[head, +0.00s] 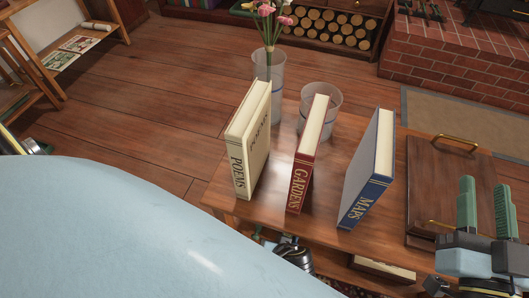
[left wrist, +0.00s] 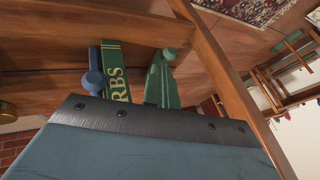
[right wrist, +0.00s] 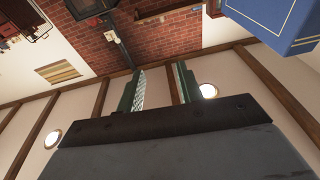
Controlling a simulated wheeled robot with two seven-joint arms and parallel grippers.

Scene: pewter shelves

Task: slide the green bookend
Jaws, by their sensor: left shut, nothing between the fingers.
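In the left wrist view, my left gripper (left wrist: 160,88) is shut, its green fingers together with nothing between them. A rounded green shape (left wrist: 169,54) shows right at the fingertips. It looks like the knob of the green bookend, but the fingers hide most of it, and I cannot tell whether they touch. A green book lettered "RBS" (left wrist: 116,70) and a blue knobbed piece (left wrist: 93,79) stand to the left of the fingers. The head view shows neither the bookend nor my left fingers. My right gripper (head: 484,208) is open and empty beside the table's right side.
On the table (head: 277,207) stand the books POEMS (head: 238,165), GARDENS (head: 299,180) and MAPS (head: 371,195), a flower vase (head: 278,75) and a tumbler (head: 335,98). A wooden tray (head: 437,185) with brass handles lies at right. A wooden bar (left wrist: 222,75) passes close to my left fingers.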

